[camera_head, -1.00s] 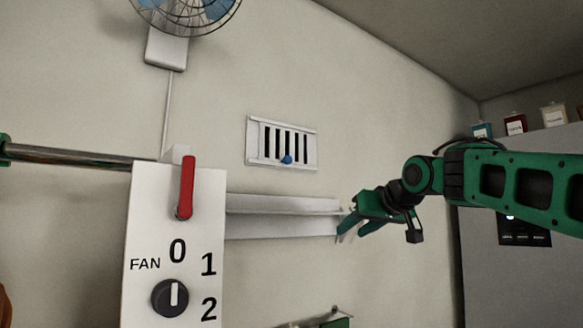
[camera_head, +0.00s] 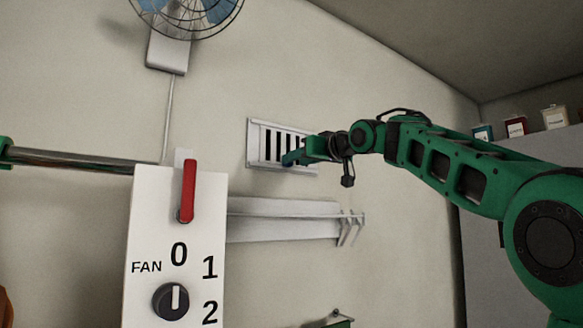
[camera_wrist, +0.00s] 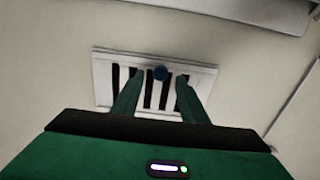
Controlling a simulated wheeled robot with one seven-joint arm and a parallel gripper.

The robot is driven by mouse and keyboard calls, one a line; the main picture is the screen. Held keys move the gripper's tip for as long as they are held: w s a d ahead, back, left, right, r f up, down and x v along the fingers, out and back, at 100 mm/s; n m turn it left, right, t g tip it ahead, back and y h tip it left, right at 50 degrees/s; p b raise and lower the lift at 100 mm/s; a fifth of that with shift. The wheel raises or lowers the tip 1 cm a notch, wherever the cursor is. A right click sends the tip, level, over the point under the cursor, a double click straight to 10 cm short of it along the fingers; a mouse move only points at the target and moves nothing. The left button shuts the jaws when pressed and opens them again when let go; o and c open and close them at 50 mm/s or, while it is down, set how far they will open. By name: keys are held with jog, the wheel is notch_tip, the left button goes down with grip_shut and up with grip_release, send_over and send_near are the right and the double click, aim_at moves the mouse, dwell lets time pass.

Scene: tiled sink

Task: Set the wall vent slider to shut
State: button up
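The wall vent (camera_head: 254,142) is a white framed panel with several dark upright slots showing between its slats. My gripper (camera_head: 290,158) is in front of its lower right part and hides the blue slider knob in the head view. My gripper (camera_wrist: 160,80) is open there, with one green finger on each side of the knob. Gaps show between knob and fingers; I cannot tell how far the fingertips are from the panel.
A white wall shelf (camera_head: 285,207) with hooks at its right end runs below the vent. A fan (camera_head: 185,15) hangs at upper left. A white fan panel (camera_head: 150,220) with a red lever and knob stands in the left foreground. Wall around the vent is clear.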

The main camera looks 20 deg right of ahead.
jog(key=shift+x, duration=1.25)
